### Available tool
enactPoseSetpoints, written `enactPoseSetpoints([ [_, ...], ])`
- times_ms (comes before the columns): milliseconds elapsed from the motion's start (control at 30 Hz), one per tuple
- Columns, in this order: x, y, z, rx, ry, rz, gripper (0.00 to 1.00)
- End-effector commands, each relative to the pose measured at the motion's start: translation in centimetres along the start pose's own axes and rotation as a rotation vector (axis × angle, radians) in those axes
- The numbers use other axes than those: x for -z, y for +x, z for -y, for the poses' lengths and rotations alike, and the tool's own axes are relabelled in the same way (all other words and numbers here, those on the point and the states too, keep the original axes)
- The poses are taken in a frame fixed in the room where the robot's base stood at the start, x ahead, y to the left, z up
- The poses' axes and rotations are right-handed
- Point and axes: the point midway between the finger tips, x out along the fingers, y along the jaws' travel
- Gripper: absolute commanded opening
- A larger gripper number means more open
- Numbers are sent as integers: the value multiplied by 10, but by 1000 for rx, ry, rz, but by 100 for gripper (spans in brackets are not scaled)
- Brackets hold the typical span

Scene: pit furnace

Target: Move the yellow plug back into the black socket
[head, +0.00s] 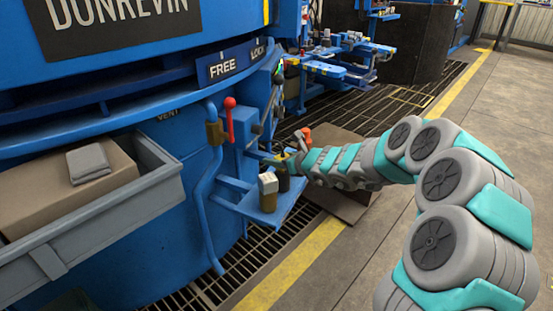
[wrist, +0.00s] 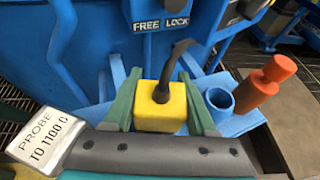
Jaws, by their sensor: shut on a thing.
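The yellow plug (wrist: 160,108) is between the two green fingers of my gripper (wrist: 162,106) in the wrist view. The fingers are shut on its sides, and a black cable rises from its top. In the head view my gripper (head: 287,160) is small and far off, over the blue shelf on the furnace side. A dark shape (head: 284,181) stands below it there; I cannot tell whether it is the black socket. No black socket shows clearly in the wrist view, and what lies under the plug is hidden.
A blue shelf (head: 261,216) carries a block with a pale top (head: 268,183); the wrist view shows its label (wrist: 45,138), "PROBE TO 1100 C". A blue round cup (wrist: 219,100) and an orange capped part (wrist: 262,84) stand right of the plug. A red-handled lever (head: 230,120) is left.

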Motion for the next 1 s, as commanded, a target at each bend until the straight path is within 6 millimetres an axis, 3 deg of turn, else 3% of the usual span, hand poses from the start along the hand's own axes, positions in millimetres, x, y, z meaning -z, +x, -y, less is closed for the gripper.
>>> enactPoseSetpoints([
  [1000, 11, 5, 0, 0, 1, 1, 0],
])
